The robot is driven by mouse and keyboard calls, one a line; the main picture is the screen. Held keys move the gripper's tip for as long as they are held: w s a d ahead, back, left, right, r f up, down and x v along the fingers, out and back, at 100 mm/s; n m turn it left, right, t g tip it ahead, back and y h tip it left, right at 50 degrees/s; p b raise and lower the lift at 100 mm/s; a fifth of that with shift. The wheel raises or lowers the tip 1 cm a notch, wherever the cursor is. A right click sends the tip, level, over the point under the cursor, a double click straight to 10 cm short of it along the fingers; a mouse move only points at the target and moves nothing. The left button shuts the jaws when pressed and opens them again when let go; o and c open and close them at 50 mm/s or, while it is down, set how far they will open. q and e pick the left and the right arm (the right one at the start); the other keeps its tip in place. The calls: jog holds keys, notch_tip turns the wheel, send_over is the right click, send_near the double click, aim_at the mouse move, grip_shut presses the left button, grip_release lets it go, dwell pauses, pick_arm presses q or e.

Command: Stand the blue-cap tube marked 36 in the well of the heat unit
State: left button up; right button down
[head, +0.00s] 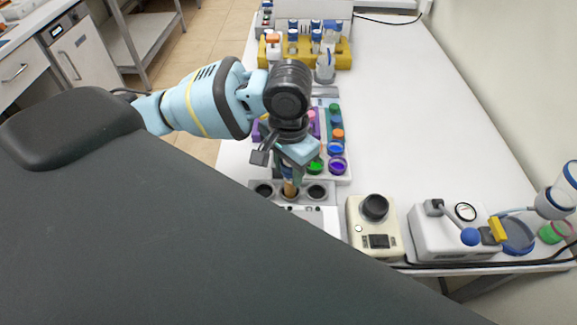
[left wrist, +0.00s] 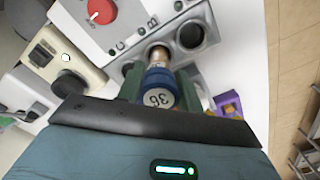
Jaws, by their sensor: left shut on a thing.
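The blue-cap tube marked 36 (left wrist: 157,97) is between the fingers of my left gripper (left wrist: 160,88), which is shut on it near the cap. The number shows on the cap top in the left wrist view. In the head view my left gripper (head: 292,160) points down over the heat unit (head: 277,201), and the tube's amber lower part (head: 289,187) shows below it. The tube's lower end is at the middle well of the heat unit, which also shows in the left wrist view (left wrist: 212,50). I cannot tell how deep it sits. My right gripper is not in view.
A rack of coloured-cap tubes (head: 342,160) stands just behind the gripper. A yellow rack (head: 340,60) is farther back. A cream device with a black knob (head: 374,225) and a gauge unit (head: 450,235) stand to the right.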

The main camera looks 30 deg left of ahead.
pick_arm(q)
jog(key=o, duration=1.1)
jog(key=shift+r, duration=0.3)
notch_tip(320, 180, up, 7)
jog(key=shift+r, duration=0.15)
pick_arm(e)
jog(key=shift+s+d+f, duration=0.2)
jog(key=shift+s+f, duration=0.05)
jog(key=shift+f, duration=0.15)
